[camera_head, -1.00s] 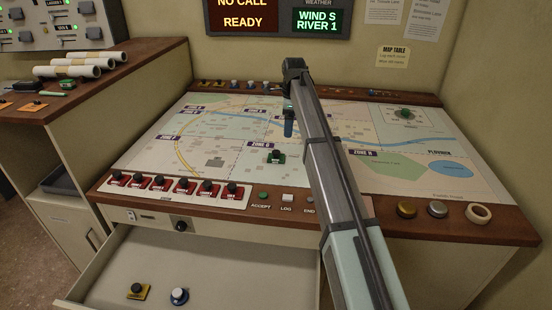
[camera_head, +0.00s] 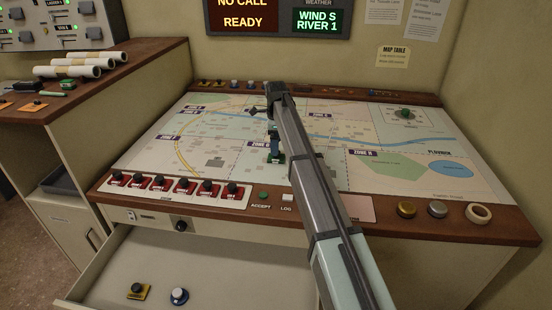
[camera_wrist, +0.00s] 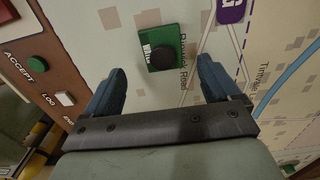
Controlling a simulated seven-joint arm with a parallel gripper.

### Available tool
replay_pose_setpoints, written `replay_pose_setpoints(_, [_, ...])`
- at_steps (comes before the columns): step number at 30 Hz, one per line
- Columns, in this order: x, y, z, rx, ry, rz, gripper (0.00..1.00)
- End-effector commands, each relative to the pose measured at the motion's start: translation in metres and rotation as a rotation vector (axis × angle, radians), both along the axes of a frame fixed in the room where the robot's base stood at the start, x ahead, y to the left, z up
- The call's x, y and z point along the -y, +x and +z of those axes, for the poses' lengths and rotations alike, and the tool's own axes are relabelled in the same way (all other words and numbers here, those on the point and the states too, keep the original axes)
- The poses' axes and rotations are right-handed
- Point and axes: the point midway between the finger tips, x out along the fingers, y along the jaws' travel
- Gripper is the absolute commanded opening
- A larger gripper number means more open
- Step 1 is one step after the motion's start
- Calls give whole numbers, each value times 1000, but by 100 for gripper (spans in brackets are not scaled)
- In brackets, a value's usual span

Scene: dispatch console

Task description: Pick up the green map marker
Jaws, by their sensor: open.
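The green map marker (camera_wrist: 150,60) lies on the map. It has a square green base with white lettering and a round black knob. In the head view the marker (camera_head: 276,159) is near the map's middle, partly hidden by my gripper. My gripper (camera_wrist: 162,74) is open and empty, pointing down over the map. In the wrist view the marker sits just beyond the fingertips, between their lines, touching neither. In the head view my gripper (camera_head: 273,140) appears just above the marker; the exact height is hard to tell.
A row of red markers (camera_head: 182,187) lines the front left edge. A similar green piece (camera_head: 404,113) sits at the map's upper right. The open drawer (camera_head: 220,276) holds a yellow and a blue marker. A tape roll (camera_head: 478,213) lies front right. The map around the marker is clear.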

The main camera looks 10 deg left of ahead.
Motion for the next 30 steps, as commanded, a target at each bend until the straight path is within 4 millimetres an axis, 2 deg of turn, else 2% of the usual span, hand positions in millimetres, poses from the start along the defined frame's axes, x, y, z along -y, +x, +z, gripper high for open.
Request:
replay_pose_setpoints(5, [0, 1, -9, 0, 0, 0, 89])
replay_pose_setpoints(15, [-1, 3, -50, -1, 0, 0, 89])
replay_pose_setpoints(23, [-1, 3, -54, 0, 0, 0, 89])
replay_pose_setpoints(30, [-1, 3, -53, 0, 0, 0, 68])
